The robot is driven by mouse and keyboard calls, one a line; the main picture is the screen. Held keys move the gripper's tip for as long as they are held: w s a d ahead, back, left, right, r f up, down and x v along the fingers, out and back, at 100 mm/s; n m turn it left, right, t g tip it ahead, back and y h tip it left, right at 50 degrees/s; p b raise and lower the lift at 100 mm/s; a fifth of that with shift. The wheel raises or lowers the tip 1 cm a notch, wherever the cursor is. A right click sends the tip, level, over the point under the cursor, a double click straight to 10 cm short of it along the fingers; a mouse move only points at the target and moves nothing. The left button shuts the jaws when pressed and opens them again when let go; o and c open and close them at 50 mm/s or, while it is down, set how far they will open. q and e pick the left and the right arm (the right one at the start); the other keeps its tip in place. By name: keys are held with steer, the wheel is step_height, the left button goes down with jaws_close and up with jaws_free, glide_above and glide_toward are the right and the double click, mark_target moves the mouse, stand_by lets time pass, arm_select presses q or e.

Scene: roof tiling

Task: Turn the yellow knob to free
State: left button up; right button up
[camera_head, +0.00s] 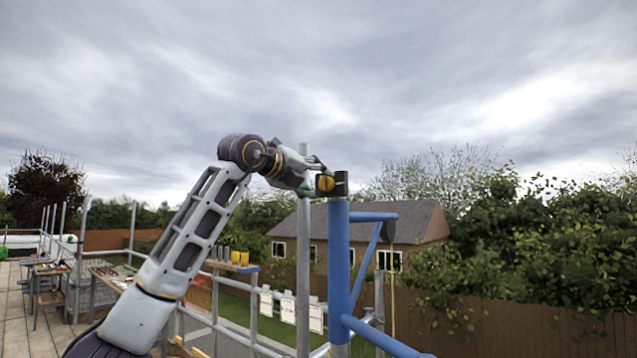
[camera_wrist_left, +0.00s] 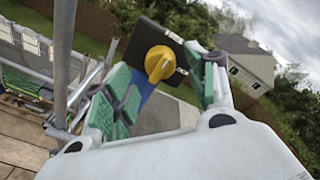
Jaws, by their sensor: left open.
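The yellow knob (camera_wrist_left: 159,63) sits on a dark box (camera_wrist_left: 150,42) in the left wrist view, with a raised grip bar across its face. In the head view the knob (camera_head: 325,183) shows small at the top of the blue post (camera_head: 339,260). My left gripper (camera_head: 317,176) is at the knob, coming from the left. In the left wrist view its green-padded fingers (camera_wrist_left: 165,92) stand open on either side of the knob. I cannot tell whether either finger touches it. Any marking for the knob's positions is not readable. My right gripper is not in view.
A grey scaffold pole (camera_head: 303,270) stands just left of the blue post. Guard rails and a shelf with yellow items (camera_head: 240,258) lie behind my arm. The sky above is clear of obstacles.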

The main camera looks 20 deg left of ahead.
arm_select(q)
steer(key=v, duration=0.9)
steer(key=shift+s, duration=0.25)
steer(key=shift+a, duration=0.1)
